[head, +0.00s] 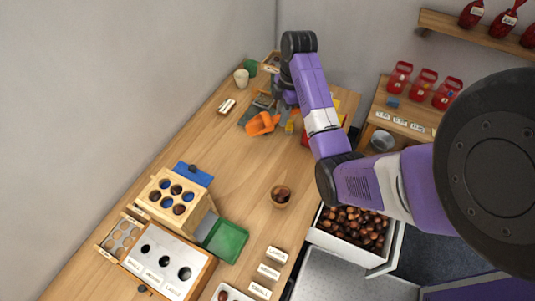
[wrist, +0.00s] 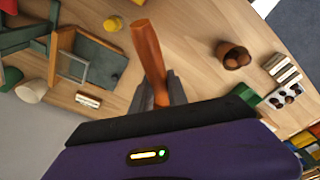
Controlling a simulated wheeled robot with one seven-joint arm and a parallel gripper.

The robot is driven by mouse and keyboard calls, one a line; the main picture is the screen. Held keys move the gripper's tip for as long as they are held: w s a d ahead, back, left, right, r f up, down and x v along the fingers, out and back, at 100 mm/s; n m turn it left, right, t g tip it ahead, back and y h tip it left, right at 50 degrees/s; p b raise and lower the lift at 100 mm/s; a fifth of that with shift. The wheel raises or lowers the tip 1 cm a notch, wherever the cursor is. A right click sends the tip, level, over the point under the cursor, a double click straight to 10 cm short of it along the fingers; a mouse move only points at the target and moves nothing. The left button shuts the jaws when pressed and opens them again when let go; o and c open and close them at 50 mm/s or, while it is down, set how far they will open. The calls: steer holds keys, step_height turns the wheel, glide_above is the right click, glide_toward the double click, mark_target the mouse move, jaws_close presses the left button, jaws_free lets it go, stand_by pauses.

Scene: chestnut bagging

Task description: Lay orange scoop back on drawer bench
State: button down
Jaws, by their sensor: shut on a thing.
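The orange scoop (head: 262,123) is near the far end of the long wooden bench (head: 235,150) in the head view. My gripper (wrist: 163,92) is shut on the scoop, whose orange-brown handle (wrist: 148,55) stands out between the fingers in the wrist view. The scoop's bowl is hidden in that view. In the head view my arm covers part of the gripper. I cannot tell whether the scoop touches the bench. An open drawer full of chestnuts (head: 352,225) juts from the bench's right side.
A small wooden bowl with chestnuts (head: 281,196) stands mid-bench. A green tray (head: 225,240) and a wooden rack with round holes (head: 174,193) are at the near left. A cream cup (head: 241,77) stands at the back. Bare bench surface lies between the scoop and the bowl.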

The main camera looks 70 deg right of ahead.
step_height(320, 180, down, 18)
steer(key=shift+f+b, duration=0.1)
steer(key=shift+b, duration=0.9)
steer(key=c, duration=1.3)
jaws_free()
steer(key=shift+r, duration=0.2)
